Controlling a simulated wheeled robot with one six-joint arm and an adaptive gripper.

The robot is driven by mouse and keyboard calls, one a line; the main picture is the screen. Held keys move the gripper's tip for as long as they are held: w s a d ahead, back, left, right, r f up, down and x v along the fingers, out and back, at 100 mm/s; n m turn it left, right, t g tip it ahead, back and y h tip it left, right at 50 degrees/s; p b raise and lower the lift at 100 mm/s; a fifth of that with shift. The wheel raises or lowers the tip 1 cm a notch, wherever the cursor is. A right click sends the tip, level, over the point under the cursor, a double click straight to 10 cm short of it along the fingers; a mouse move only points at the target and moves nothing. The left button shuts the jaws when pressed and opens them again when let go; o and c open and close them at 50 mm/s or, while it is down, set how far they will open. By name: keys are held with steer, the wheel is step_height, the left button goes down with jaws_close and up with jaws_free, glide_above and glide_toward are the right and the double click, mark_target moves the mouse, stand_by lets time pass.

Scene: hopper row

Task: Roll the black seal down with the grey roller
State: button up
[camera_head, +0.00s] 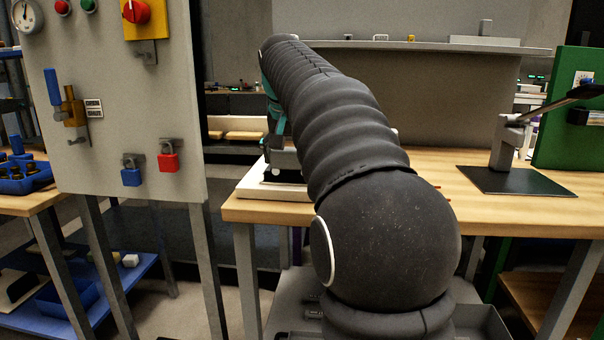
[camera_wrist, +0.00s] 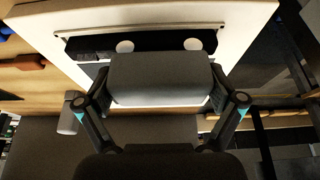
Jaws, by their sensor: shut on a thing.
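The black seal (camera_wrist: 90,45) is a dark band along a pale panel (camera_wrist: 45,30) in the wrist view. Two pale discs show on it. The grey roller (camera_wrist: 160,72), a wide rounded grey body, sits between the fingers of my gripper (camera_wrist: 158,88), which is shut on it. The roller overlaps the seal's near edge in the picture; I cannot tell whether they touch. In the head view the pale panel (camera_head: 252,190) lies on the wooden bench, and my arm hides most of the gripper, roller and seal.
The wooden bench (camera_head: 450,180) holds a lever device on a dark plate (camera_head: 515,181) at right. A grey control board (camera_head: 130,100) with handles and locks stands at left. A small grey cylinder (camera_wrist: 70,118) shows at left in the wrist view.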

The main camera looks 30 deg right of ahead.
mark_target(273, 156)
steer(key=shift+w+a, duration=0.6)
steer(key=shift+a, duration=0.3)
steer(key=shift+w+a, duration=0.6)
steer(key=shift+a, duration=0.25)
steer(key=shift+s+d+f, duration=0.1)
steer(key=shift+s+d, duration=0.55)
steer(key=shift+d, duration=0.3)
steer(key=shift+s+d, duration=0.65)
steer(key=shift+d, duration=0.3)
steer(key=shift+s+d, duration=0.65)
steer(key=shift+d, duration=0.3)
steer(key=shift+s+d, duration=0.6)
steer(key=shift+d, duration=0.3)
steer(key=shift+s+d, duration=0.65)
steer(key=shift+d, duration=0.25)
steer(key=shift+s+d, duration=0.6)
steer(key=shift+d, duration=0.3)
